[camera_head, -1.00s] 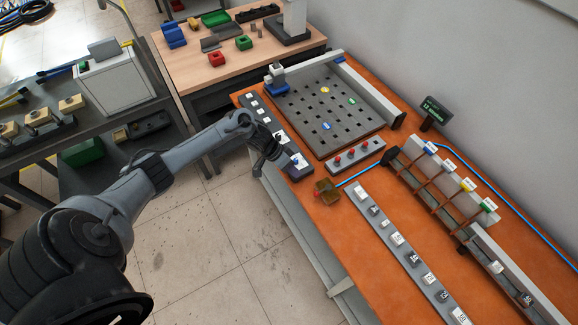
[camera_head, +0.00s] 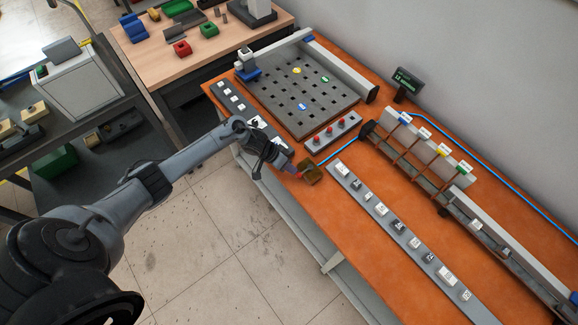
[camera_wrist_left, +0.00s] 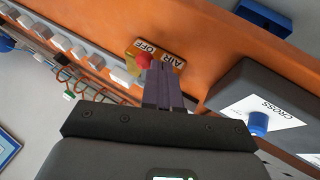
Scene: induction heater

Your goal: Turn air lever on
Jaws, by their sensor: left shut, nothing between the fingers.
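The air lever is a small brass block (camera_head: 312,175) with a red part, at the near edge of the orange bench. In the left wrist view the brass block (camera_wrist_left: 178,63) carries the words AIR and OFF, and its red lever (camera_wrist_left: 144,61) shows just beyond my fingertips. My left gripper (camera_head: 291,169) is shut and empty, right beside the block on its left. In the left wrist view the shut fingers (camera_wrist_left: 162,68) overlap the block and red lever; I cannot tell whether they touch. My right gripper is not in view.
A dark control box with a blue CROSS knob (camera_wrist_left: 258,122) is close beside the fingers. A grey strip of switches (camera_head: 400,230) runs along the bench to the right. A small panel with red knobs (camera_head: 331,132) lies behind the block. A blue hose (camera_head: 340,153) leads from the block.

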